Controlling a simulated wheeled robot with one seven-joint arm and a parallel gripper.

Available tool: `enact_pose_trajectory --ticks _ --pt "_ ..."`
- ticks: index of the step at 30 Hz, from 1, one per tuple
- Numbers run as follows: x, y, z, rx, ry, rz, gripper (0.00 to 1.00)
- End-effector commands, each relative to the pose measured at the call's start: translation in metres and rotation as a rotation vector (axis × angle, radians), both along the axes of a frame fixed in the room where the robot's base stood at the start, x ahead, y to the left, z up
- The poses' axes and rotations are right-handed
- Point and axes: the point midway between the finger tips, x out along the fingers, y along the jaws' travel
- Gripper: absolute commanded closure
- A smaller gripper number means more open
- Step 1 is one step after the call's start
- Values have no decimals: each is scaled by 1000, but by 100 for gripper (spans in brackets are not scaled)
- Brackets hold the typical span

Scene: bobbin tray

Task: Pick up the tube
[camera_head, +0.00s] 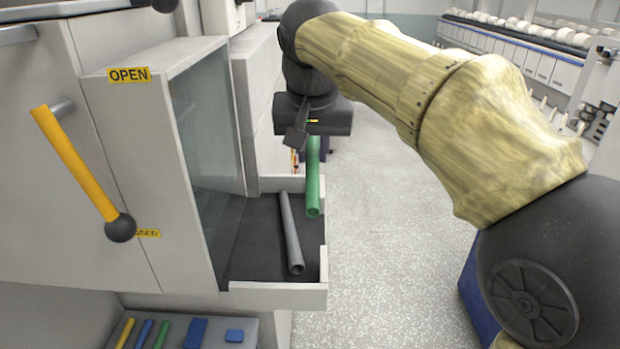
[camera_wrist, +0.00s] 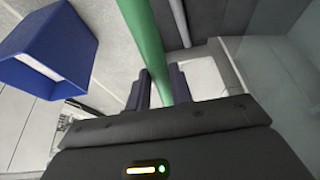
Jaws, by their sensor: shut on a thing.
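A green tube (camera_head: 313,185) is in my gripper (camera_wrist: 160,88), at the right side of the tray (camera_head: 312,295). In the wrist view the green tube (camera_wrist: 150,45) runs between the two dark fingers, which are shut on it. In the head view my gripper's fingertips are hidden behind its dark body. A grey tube (camera_head: 291,235) lies on the dark floor of the tray. Part of a grey tube (camera_wrist: 180,20) also shows at the top of the wrist view. I cannot tell whether the green tube touches the tray's rim.
A machine with a yellow-orange lever (camera_head: 75,160) and a clear window (camera_head: 207,125) stands left of the tray. A blue bin (camera_wrist: 45,45) shows in the wrist view. A panel with coloured pieces (camera_head: 190,335) is at the lower left. The speckled floor (camera_head: 385,270) right of the tray is clear.

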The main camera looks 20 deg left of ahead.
Motion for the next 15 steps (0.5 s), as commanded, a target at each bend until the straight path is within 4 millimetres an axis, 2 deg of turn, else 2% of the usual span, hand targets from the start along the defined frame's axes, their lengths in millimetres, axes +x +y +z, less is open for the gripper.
enact_pose_trajectory --ticks 1,6,15 --pt "1 1 8 1 -1 0 100" --pt "1 0 21 0 0 0 100" --pt "0 0 23 -1 2 0 100"
